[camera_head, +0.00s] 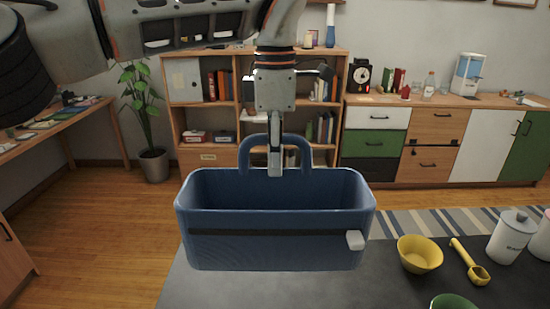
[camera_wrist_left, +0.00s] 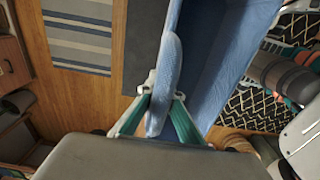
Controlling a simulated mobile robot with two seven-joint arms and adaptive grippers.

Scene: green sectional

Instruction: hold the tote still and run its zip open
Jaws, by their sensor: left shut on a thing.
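The blue tote (camera_head: 270,252) is upright in the middle of the head view, over the near dark grey tabletop. Its top is open wide and its inside looks empty. A dark zip strip (camera_head: 270,232) runs across its front, with a pale pull tab (camera_head: 355,240) near the right end. An arched blue handle (camera_head: 243,153) rises at its far side. My left gripper (camera_head: 275,170) points down and is shut on the handle; the left wrist view shows the handle (camera_wrist_left: 172,70) between the two teal fingers. I cannot tell whether the tote rests on the tabletop. My right gripper is out of view.
On the dark grey tabletop (camera_head: 400,290) to the right are a yellow bowl (camera_head: 419,254), a yellow scoop (camera_head: 470,262), a white canister (camera_head: 511,238) and part of a green bowl (camera_head: 453,301). Shelves, cabinets and a plant stand further back.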

